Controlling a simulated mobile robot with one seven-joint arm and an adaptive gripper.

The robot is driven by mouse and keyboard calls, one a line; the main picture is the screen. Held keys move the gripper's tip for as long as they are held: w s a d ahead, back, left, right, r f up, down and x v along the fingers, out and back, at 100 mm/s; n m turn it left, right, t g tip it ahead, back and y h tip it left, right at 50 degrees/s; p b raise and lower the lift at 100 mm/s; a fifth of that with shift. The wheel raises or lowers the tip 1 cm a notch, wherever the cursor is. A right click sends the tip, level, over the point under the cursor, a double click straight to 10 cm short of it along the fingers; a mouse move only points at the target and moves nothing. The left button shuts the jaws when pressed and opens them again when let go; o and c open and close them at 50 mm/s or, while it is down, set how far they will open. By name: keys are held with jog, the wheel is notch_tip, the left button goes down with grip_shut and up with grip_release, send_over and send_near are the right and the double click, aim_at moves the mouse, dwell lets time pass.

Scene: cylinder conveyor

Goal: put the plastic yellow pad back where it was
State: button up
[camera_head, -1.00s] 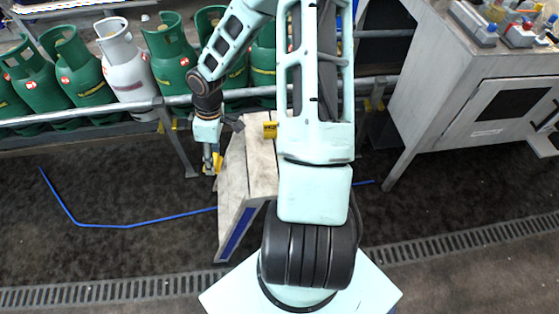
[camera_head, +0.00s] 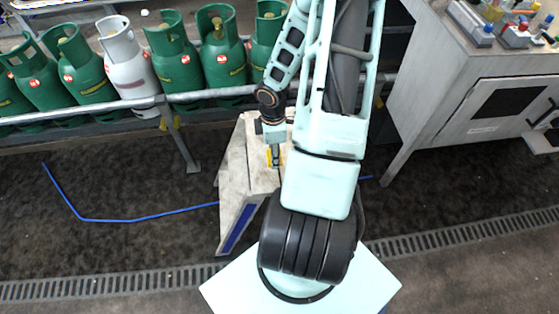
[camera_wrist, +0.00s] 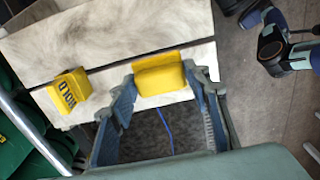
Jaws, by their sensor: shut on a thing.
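A yellow pad (camera_wrist: 160,77) sits between the two fingers of my gripper (camera_wrist: 159,88) in the wrist view, and the gripper is shut on it. In the head view my gripper (camera_head: 276,155) points down over the pale worn bench (camera_head: 232,180), with yellow (camera_head: 269,158) showing at its fingertips. The pad overlaps the bench planks in the wrist view; I cannot tell whether it touches them. A second yellow block marked HOLD (camera_wrist: 70,92) rests on the bench to the left of the pad. My arm hides part of the bench.
Green gas cylinders (camera_head: 175,60) and a white one (camera_head: 128,62) stand behind a metal rail (camera_head: 75,110). A grey cabinet (camera_head: 470,95) with small items on top stands at the right. A blue line (camera_head: 130,219) runs over the dark floor.

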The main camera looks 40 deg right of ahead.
jog(key=shift+s+d+f, duration=0.25)
jog(key=shift+d+f, duration=0.2)
jog(key=shift+f, duration=0.15)
jog(key=f, duration=0.1)
jog(key=f+b, duration=0.1)
jog(key=f, duration=0.2)
jog(key=shift+s+d, duration=0.15)
jog(key=shift+d, duration=0.15)
jog(key=shift+r, duration=0.1)
jog(key=o, duration=1)
jog(key=shift+o, duration=0.2)
notch_tip(320, 180, up, 12)
jog(key=p, duration=0.3)
jog(key=shift+p, duration=0.35)
